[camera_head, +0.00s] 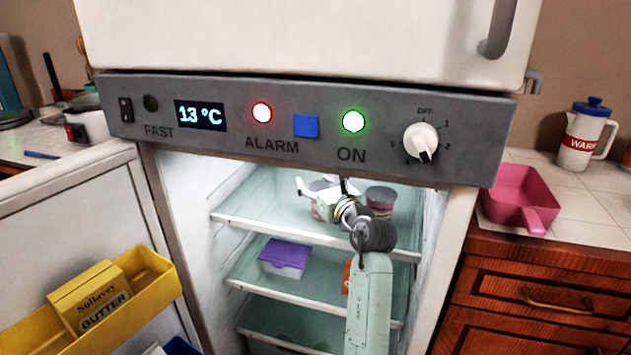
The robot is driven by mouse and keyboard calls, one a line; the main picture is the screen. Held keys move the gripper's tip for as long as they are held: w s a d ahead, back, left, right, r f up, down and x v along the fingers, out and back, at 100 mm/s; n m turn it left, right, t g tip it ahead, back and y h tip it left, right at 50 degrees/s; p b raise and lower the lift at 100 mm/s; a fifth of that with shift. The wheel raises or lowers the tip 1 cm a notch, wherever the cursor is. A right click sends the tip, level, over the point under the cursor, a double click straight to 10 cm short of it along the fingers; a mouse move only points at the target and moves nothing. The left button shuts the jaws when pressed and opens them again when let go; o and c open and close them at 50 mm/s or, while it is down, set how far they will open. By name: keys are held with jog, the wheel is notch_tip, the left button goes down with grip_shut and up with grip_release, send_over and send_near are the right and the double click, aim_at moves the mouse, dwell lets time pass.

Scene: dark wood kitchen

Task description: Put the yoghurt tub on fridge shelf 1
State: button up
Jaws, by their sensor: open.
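The fridge stands open, with its top glass shelf (270,213) lit inside. A round pinkish-grey tub with a dark lid (381,199) stands on that shelf, right of my gripper. A second whitish tub with pink marks (322,209) is at the gripper, partly hidden by it; I cannot tell which is the yoghurt tub. My gripper (316,187) is inside the fridge above the top shelf. Its jaws are open, close to the whitish tub. Whether they touch it I cannot tell.
A purple-lidded box (284,257) sits on the shelf below. An orange item (347,276) is partly behind my arm. The control panel (300,132) overhangs the opening. The open door at left holds a yellow bin (150,275) with a butter box (90,297).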

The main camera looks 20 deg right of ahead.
jog(key=shift+o, duration=1.1)
jog(key=shift+r, duration=0.25)
jog(key=s, duration=0.3)
jog(key=s+d+b, duration=0.1)
jog(key=s, duration=0.3)
jog(key=shift+s+d+f, duration=0.1)
jog(key=shift+s+d, duration=0.1)
jog(key=shift+f, duration=0.1)
